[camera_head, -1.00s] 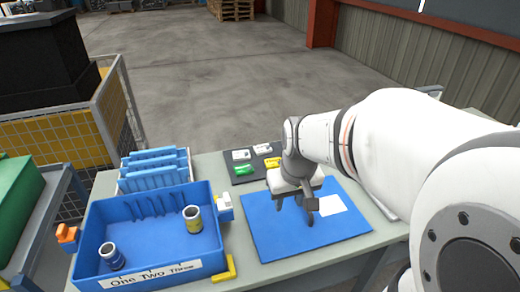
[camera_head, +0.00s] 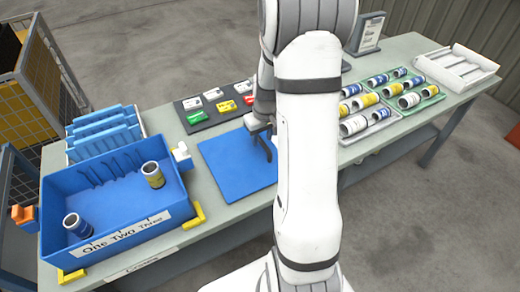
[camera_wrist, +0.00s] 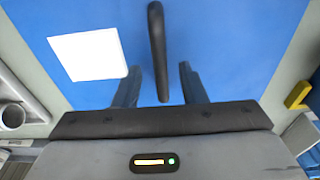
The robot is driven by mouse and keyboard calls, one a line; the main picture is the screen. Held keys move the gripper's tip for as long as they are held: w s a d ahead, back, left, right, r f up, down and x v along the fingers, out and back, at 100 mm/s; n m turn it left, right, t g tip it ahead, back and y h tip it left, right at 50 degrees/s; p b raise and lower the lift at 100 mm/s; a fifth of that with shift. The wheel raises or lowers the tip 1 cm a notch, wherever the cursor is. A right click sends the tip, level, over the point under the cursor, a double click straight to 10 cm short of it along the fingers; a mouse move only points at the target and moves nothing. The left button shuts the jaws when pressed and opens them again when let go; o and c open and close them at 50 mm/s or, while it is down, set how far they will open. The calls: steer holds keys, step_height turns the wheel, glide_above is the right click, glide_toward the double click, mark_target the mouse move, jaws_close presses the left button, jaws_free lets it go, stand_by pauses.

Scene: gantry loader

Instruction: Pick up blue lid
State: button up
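Several flat blue lid-like panels (camera_head: 105,132) stand upright side by side in a pale rack behind the blue crate at the left of the head view.
A blue crate (camera_head: 120,232) labelled "One Two Three" holds two cans. A dark board (camera_head: 196,124) with small coloured items lies behind the mat. Trays of cans (camera_head: 415,100) and a white tray (camera_head: 458,68) stand at the right. My arm hides part of the bench.

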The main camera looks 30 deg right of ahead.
mark_target(261, 140)
steer(key=shift+w+f, duration=0.15)
steer(key=shift+f, duration=0.65)
steer(key=shift+w+f, duration=0.1)
steer(key=shift+f, duration=0.65)
jaws_close()
